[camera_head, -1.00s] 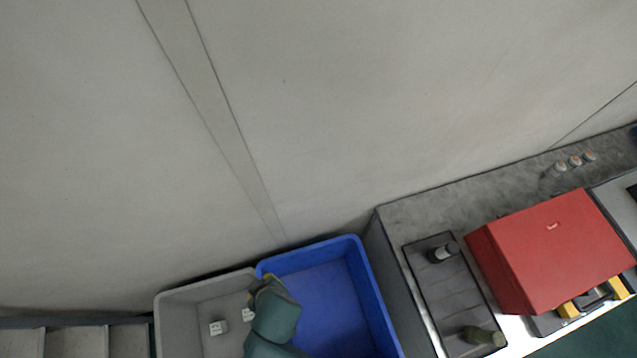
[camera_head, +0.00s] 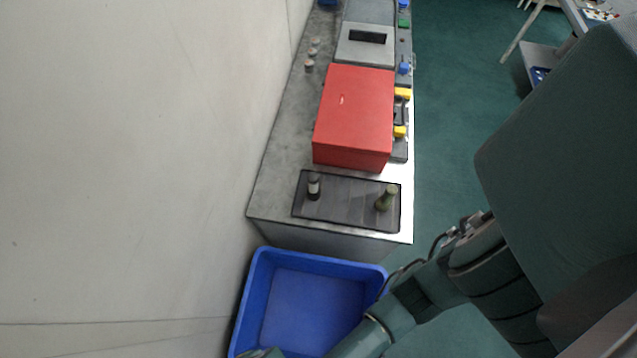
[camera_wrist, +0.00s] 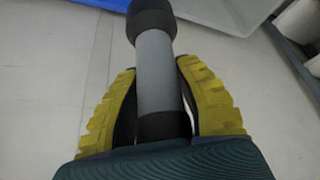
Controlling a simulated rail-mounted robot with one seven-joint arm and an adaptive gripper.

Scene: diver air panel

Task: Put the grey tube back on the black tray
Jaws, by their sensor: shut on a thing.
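The grey tube (camera_wrist: 158,70) with black ends is between the yellow-padded fingers of my gripper (camera_wrist: 160,100) in the wrist view. My gripper is shut on it, and its far black end points away from the wrist. In the head view my gripper is out of sight; only my arm shows at the lower right and bottom edge. The black tray (camera_head: 340,215) lies on the near end of the counter. A dark tube with a light band (camera_head: 314,187) stands at its left, and a green tube (camera_head: 386,198) at its right.
A blue bin (camera_head: 310,310) stands below the counter's near end. A red box (camera_head: 355,115) sits on the counter right behind the tray. Small fittings (camera_head: 312,55) stand along the wall side. A pale wall bounds the left.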

